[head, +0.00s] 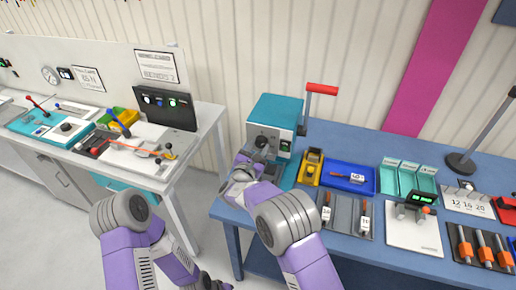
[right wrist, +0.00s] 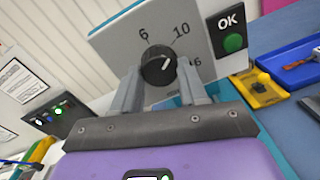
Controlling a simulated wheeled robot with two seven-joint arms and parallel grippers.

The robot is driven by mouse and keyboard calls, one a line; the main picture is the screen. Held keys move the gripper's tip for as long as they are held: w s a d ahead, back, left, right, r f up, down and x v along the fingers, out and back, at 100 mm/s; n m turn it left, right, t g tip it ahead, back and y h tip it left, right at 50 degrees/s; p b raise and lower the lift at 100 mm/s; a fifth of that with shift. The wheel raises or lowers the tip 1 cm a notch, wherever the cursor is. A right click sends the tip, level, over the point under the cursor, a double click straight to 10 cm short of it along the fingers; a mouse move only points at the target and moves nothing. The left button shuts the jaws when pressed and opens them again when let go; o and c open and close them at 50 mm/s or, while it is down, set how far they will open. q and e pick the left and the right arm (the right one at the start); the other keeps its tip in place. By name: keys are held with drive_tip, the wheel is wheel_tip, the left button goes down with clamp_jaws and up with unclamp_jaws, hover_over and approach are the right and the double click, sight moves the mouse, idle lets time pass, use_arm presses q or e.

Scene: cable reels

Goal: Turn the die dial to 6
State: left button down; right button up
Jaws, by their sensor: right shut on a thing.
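The die dial (right wrist: 157,64) is a round black knob with a white pointer line, on the grey face of a teal press (head: 277,112). In the right wrist view the numbers 6, 10 and 16 stand around it, and the pointer slants up and right, closer to 10 than to 6. My right gripper (right wrist: 156,82) is shut on the dial, one finger on each side. In the head view my right gripper (head: 260,148) is against the press front and mostly covers the dial. My left arm shows at lower left, but its gripper is not visible.
A green button under an OK label (right wrist: 232,42) is right of the dial. The press has a red-handled lever (head: 322,89). A yellow tray (head: 311,167) and a blue tray (head: 350,177) are close to its right on the blue bench (head: 384,257).

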drive_tip(key=shift+n, duration=1.2)
drive_tip(key=n+p, duration=0.1)
drive_tip(key=n, duration=0.1)
drive_tip(key=shift+n, duration=0.4)
drive_tip(key=n+p, duration=0.2)
drive_tip(key=n, duration=0.3)
drive_tip(key=shift+d+n, duration=0.1)
drive_tip(key=shift+n, duration=0.3)
drive_tip(key=o, duration=1.1)
drive_tip(key=shift+c, duration=0.2)
drive_tip(key=v, duration=0.7)
drive_tip(key=shift+s, duration=0.35)
